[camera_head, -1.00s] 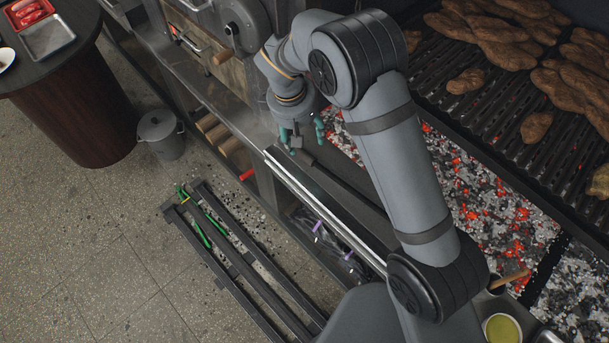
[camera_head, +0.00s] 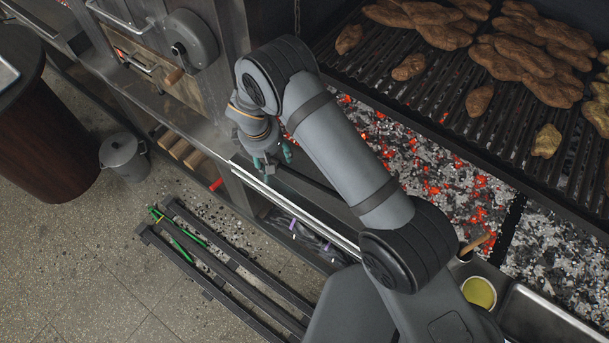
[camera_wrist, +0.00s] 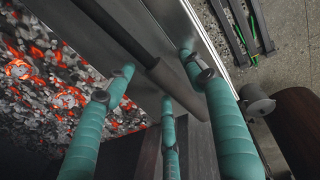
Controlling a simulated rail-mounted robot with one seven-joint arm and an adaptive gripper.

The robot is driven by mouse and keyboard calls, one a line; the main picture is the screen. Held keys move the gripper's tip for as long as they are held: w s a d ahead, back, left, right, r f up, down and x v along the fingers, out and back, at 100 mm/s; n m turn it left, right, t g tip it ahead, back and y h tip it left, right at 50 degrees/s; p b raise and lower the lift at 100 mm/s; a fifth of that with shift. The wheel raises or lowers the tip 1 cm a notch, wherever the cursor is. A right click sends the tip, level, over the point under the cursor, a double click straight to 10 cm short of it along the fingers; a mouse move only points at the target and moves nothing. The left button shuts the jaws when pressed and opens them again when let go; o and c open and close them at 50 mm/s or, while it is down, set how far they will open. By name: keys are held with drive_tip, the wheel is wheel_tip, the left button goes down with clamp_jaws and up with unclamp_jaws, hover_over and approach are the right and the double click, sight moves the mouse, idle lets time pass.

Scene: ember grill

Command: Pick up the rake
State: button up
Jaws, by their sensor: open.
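The rake shows as a dark rod (camera_head: 312,183) lying along the metal ledge in front of the coals. In the wrist view its thicker grip end (camera_wrist: 176,86) lies between and below my teal fingers, and its shaft runs to the upper left. I cannot make out the rake's head. My gripper (camera_head: 270,164) is over the left end of the ledge in the head view. In the wrist view my gripper (camera_wrist: 158,78) is open, with fingers on both sides of the rod. The rod is not clasped, and I cannot tell whether any finger touches it.
Glowing coals (camera_head: 430,165) lie beside the ledge, under a grill grate (camera_head: 440,95) with several pieces of food. Dark floor rails (camera_head: 225,262) with green tools, a lidded bucket (camera_head: 124,158) and a round table (camera_head: 45,140) stand left of the ledge.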

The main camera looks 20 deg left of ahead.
drive_tip(key=shift+c, duration=0.3)
clamp_jaws()
idle(0.5)
